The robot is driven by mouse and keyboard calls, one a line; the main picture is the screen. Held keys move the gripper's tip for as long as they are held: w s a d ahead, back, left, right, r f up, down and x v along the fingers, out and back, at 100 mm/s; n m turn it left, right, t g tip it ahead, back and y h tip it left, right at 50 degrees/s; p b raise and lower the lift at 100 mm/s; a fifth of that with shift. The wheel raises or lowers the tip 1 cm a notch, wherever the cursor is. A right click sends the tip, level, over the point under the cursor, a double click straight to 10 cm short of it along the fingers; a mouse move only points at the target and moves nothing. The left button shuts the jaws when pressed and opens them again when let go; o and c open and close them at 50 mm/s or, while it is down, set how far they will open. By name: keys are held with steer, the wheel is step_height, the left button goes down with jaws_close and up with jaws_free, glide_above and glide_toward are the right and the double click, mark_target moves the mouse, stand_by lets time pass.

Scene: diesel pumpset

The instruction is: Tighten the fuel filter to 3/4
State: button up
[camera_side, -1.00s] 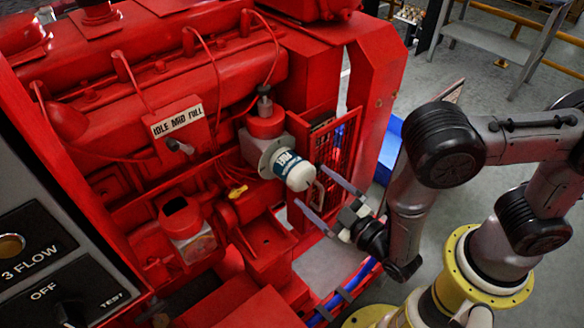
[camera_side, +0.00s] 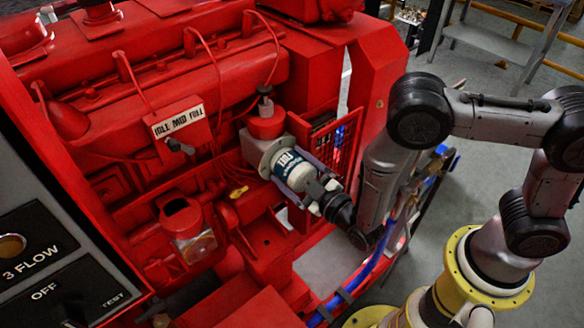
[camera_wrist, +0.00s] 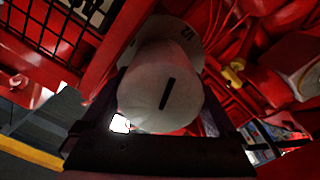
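The fuel filter (camera_side: 293,170) is a pale canister with a blue band lettered FUEL, mounted on the red engine and tilted down to the right. My gripper (camera_side: 306,179) has come over its free end, one finger along each side. In the wrist view, the filter's white end (camera_wrist: 160,90) with a black line mark lies between the dark fingers of my gripper (camera_wrist: 164,74). Light shows between the left finger and the end cap, but I cannot tell whether the fingers touch the filter further in. A pale scale ring (camera_wrist: 188,32) behind the filter shows part of a fraction.
A red mesh guard (camera_side: 335,145) stands right of the filter. Blue hoses (camera_side: 362,278) run below my gripper. A yellow handle (camera_side: 238,191) and a red cup fitting (camera_side: 181,218) are at lower left of the filter. Open floor lies to the right.

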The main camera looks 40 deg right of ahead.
steer(key=c, duration=0.9)
steer(key=shift+m, duration=0.8)
steer(key=o, duration=1.1)
steer(key=s, duration=1.4)
steer(key=shift+w, duration=0.1)
